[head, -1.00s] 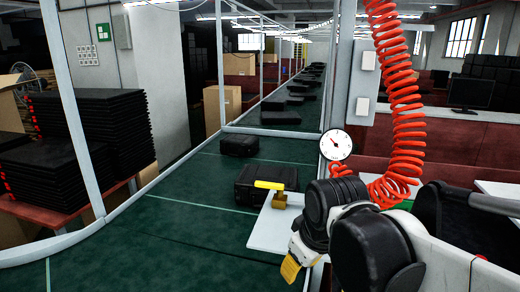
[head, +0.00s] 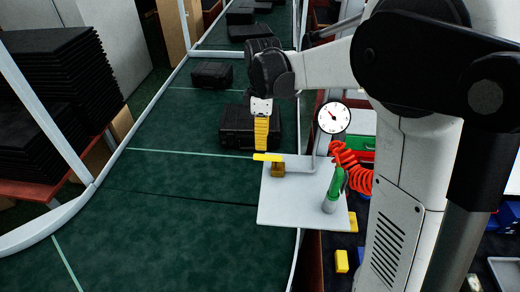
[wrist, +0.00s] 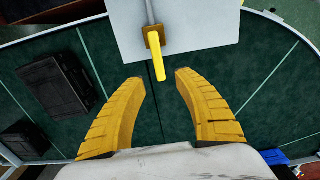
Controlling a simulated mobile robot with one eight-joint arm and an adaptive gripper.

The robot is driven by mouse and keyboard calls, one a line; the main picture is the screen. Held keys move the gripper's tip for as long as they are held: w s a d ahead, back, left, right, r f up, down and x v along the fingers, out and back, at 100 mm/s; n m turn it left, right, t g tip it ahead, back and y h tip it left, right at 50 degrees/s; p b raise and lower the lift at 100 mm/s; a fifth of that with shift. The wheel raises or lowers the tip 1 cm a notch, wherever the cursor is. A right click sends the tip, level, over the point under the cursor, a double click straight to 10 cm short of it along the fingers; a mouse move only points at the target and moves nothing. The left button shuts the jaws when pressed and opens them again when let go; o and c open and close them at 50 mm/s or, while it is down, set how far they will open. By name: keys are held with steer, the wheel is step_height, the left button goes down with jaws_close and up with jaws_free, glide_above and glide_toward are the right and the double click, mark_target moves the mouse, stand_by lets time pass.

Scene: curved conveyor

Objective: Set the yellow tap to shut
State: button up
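The yellow tap handle (head: 268,157) sits on a small brass body (head: 278,169) at the left edge of a white plate (head: 292,214). A grey pipe (head: 301,163) runs right from the body, and the handle lies roughly in line with it, pointing away over the conveyor. My gripper (head: 261,148) points down just above and behind the handle. In the wrist view, its yellow fingers (wrist: 158,78) are open and empty. The handle (wrist: 159,66) shows ahead, its free end between the fingertips in the picture; I cannot tell the height gap.
A green and grey tool (head: 334,190) stands on the plate, right of the tap. A round gauge (head: 334,118) and a red coiled hose (head: 350,170) are behind it. Black cases (head: 235,127) lie on the green conveyor (head: 190,225). The conveyor's near part is clear.

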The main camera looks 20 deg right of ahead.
mark_target(262, 156)
step_height(262, 156, down, 7)
steer(key=shift+w+f, duration=0.1)
steer(key=shift+f, duration=0.1)
jaws_close()
